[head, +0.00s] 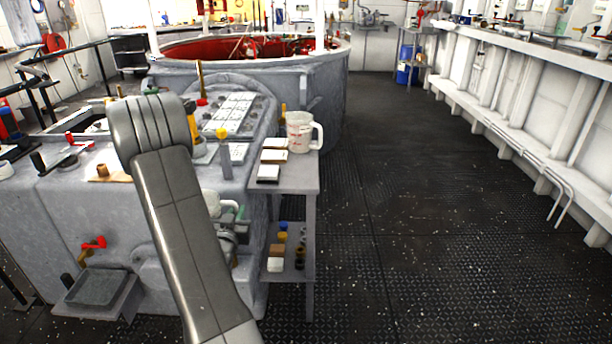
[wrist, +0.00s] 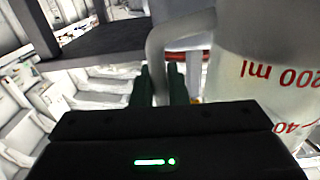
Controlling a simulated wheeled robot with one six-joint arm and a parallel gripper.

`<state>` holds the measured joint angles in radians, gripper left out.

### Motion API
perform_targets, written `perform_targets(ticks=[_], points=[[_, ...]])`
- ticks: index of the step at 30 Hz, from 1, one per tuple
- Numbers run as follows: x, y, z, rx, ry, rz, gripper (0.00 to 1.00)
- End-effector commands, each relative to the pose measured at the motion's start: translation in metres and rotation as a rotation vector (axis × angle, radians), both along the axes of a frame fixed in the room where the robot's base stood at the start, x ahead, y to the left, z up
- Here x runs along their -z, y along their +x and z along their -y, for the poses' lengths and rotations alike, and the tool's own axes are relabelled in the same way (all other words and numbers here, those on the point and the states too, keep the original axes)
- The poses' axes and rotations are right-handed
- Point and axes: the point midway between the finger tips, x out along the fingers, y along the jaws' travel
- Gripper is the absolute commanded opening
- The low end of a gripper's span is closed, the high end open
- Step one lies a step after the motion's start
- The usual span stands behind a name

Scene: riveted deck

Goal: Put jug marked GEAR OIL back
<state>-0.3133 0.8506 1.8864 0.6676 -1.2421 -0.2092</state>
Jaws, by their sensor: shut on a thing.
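A clear measuring jug with red markings (wrist: 262,85) fills the right of the wrist view. Its "200 ml" scale reads upside down there, and its pale handle runs between my fingers. My gripper (wrist: 162,84) is shut on that handle. My gripper is not visible in the head view, and I cannot make out the held jug there. A white translucent jug with red print (head: 299,132) stands upright on the small grey side table (head: 308,178), handle to the right. I cannot read GEAR OIL on either jug.
Several small blocks lie beside the standing jug, near the table's left edge. A lower shelf (head: 292,272) holds small coloured items. A grey machine console (head: 232,115) with levers and the big round tank (head: 320,85) stand left and behind. The dark floor to the right is clear.

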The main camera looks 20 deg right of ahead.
Motion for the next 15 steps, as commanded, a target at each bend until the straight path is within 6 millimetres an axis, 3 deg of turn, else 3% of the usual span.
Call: perform_targets(ticks=[10,15], points=[[-0.043,-0.001,0.037,0.108,0.003,0.008,0.00],[-0.079,-0.002,0.071,0.209,0.003,0.011,0.00]])
